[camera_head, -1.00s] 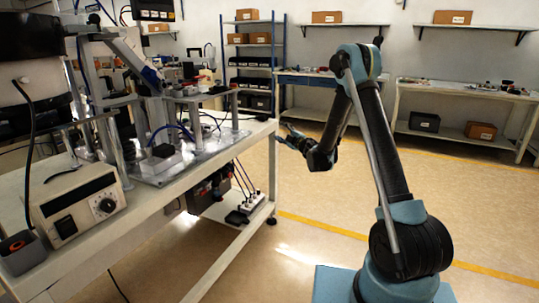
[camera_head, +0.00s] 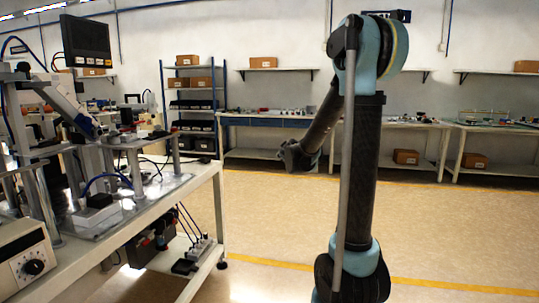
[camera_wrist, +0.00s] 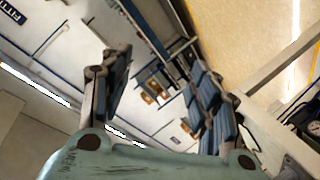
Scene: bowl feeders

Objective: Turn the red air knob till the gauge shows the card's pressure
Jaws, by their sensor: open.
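My gripper (camera_head: 288,157) hangs in free air to the right of the workbench, apart from it. In the wrist view my gripper (camera_wrist: 160,75) has its two fingers wide apart, with nothing between them. A round, gauge-like dial (camera_wrist: 303,114) shows at the right edge of the wrist view; its reading is too small to tell. I cannot make out the red air knob or the card for certain. A dark unit (camera_head: 150,243) with small red parts sits under the bench.
The workbench (camera_head: 205,170) at left carries a metal fixture and a control box (camera_head: 22,262) with a black dial. A power strip (camera_head: 198,250) lies on its lower shelf. Blue shelving (camera_head: 163,105) and long tables stand at the back. The floor between is clear.

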